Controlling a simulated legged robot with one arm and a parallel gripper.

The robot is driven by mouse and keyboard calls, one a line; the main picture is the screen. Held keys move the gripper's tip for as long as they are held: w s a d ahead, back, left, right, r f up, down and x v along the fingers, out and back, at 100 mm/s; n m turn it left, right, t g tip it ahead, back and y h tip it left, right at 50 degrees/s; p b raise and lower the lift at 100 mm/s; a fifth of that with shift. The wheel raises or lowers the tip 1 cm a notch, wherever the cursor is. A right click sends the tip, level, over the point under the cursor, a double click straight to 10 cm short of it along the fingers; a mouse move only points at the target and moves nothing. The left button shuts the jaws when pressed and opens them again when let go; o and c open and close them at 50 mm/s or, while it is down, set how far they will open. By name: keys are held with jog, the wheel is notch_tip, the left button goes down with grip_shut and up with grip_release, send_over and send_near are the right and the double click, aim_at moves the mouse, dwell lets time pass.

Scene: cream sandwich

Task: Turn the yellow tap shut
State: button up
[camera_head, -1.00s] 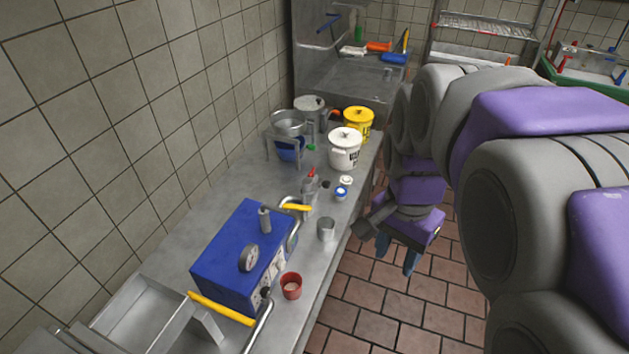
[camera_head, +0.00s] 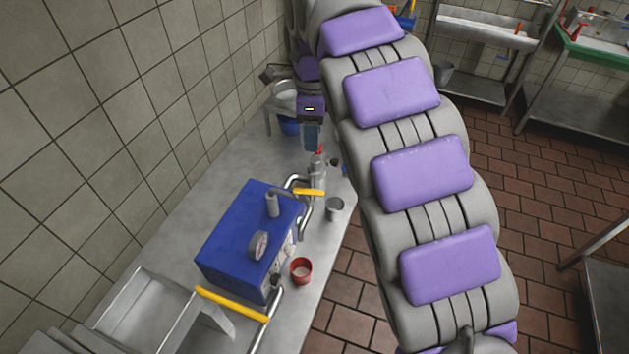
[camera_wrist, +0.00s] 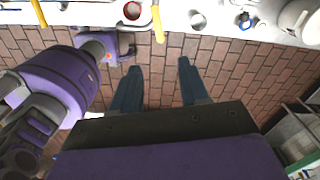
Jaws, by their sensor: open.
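A blue machine (camera_head: 250,240) with a gauge stands on the steel bench. Two yellow tap handles show on its pipes: one at the far end (camera_head: 310,192), one at the near end (camera_head: 232,305). In the wrist view the far handle (camera_wrist: 157,22) and the near handle (camera_wrist: 38,12) show at the top edge. My gripper (camera_head: 312,148) shows beyond the machine in the head view, apart from both handles. In the wrist view my gripper (camera_wrist: 159,64) is open and empty, its fingers seen against the tiled floor.
A red cup (camera_head: 301,270) and a metal cup (camera_head: 335,208) stand near the bench's edge. A metal tray (camera_head: 140,315) lies at the near left. My arm hides much of the bench's far right. A tiled wall (camera_head: 120,130) borders the bench on the left.

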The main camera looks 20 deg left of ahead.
jog(key=b, duration=0.3)
send_over(315, 192)
jog(key=f, duration=0.8)
jog(key=a+f, duration=0.1)
jog(key=f, duration=0.5)
jog(key=d+f, duration=0.1)
jog(key=f+b, duration=0.1)
jog(key=shift+d+f, duration=0.3)
jog(key=shift+f, duration=0.05)
jog(key=shift+a+f, duration=0.2)
jog(key=shift+a, duration=0.4)
jog(key=shift+c, duration=1.3)
jog(key=shift+d, duration=0.4)
jog(key=c, duration=0.4)
jog(key=shift+a, duration=0.1)
grip_shut()
